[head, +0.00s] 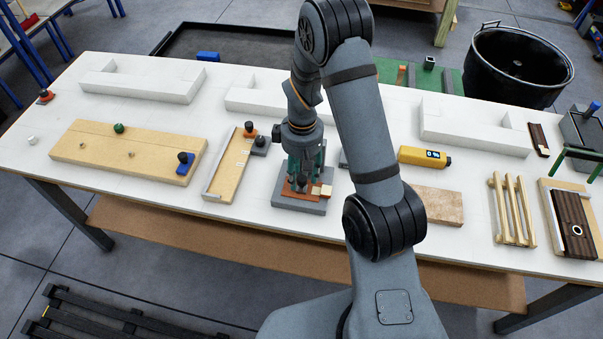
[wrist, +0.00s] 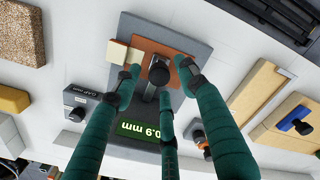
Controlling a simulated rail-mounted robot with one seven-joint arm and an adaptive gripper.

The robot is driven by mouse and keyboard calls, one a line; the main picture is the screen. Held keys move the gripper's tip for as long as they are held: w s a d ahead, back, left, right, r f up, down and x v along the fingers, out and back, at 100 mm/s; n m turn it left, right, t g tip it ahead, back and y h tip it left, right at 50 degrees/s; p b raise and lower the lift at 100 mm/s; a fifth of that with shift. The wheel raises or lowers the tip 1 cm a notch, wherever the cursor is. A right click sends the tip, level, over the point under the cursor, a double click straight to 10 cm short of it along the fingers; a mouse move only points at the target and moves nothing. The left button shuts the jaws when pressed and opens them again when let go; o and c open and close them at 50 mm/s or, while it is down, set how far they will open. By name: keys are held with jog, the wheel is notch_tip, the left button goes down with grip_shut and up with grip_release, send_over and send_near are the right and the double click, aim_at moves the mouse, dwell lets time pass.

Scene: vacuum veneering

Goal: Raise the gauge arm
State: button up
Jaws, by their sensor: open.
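The gauge has a grey base (head: 314,208) with a copper-brown plate (wrist: 174,52) on it, and its display (wrist: 135,130) reads 0.9 mm, upside down in the wrist view. A dark round-topped part (wrist: 158,70), seemingly on the gauge arm, stands over the plate between my fingertips. A cream chip (wrist: 117,53) lies at the plate's edge. My gripper (head: 303,178) points down over the gauge; in the wrist view its green fingers (wrist: 160,82) are spread around that dark part. The gripper is open. I cannot tell whether any finger touches the gauge; the fingers hide part of the arm.
A wooden board with a blue handle (head: 186,158) and a narrow tray (head: 222,165) lie left of the gauge. A yellow bottle (head: 422,157), a brown board (head: 438,205) and a slatted rack (head: 512,210) lie right. White blocks (head: 140,83) line the back.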

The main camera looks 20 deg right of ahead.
jog(key=shift+f, duration=0.3)
jog(key=shift+c, duration=0.5)
grip_shut()
